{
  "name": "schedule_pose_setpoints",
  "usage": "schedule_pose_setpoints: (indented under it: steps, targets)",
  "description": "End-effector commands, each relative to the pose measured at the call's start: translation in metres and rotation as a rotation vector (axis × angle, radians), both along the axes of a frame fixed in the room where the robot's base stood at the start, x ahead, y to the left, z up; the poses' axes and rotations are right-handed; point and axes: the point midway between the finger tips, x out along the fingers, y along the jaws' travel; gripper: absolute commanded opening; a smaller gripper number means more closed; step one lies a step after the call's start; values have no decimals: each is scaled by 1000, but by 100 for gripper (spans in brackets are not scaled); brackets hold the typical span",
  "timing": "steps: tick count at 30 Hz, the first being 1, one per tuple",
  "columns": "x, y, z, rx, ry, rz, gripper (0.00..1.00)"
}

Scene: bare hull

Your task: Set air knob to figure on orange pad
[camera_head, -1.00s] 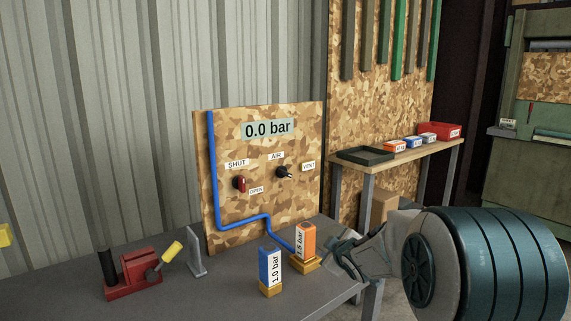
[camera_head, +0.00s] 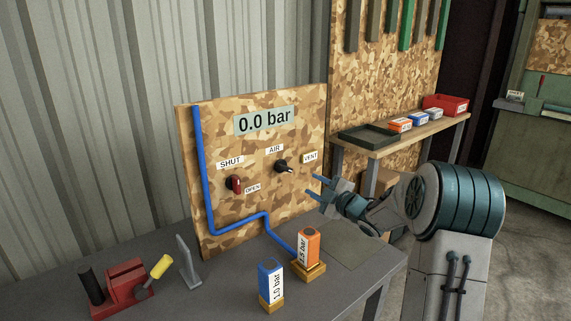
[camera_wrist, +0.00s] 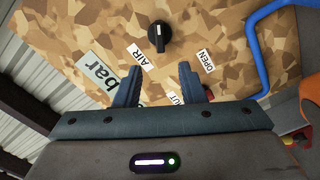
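The black air knob (camera_head: 282,166) is on the camouflage-patterned board (camera_head: 225,225) under the AIR label, its tip towards the VENT label at right. The display (camera_head: 265,121) reads 0.0 bar. An orange block (camera_head: 308,244) stands upright on a yellow base; its label ends in ".5 bar", with the first digit hard to read. My gripper (camera_head: 319,189) is open and empty, right of the air knob and apart from it. In the wrist view, the knob (camera_wrist: 158,37) is beyond the open fingertips of my gripper (camera_wrist: 160,80).
A red knob (camera_head: 233,184) sits between SHUT and OPEN labels. A blue pipe (camera_head: 203,170) runs down the board. A blue "1.0 bar" block (camera_head: 270,280) stands left of the orange one. A red toggle device (camera_head: 122,288) and grey bracket (camera_head: 187,262) are at left.

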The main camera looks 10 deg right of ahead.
Motion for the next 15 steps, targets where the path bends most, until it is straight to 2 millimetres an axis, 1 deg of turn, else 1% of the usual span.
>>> schedule_pose_setpoints:
  steps: [5, 15]
  targets:
    - [18, 12, 1, 1, -2, 3, 36]
    - [79, 47, 1, 2, -1, 3, 36]
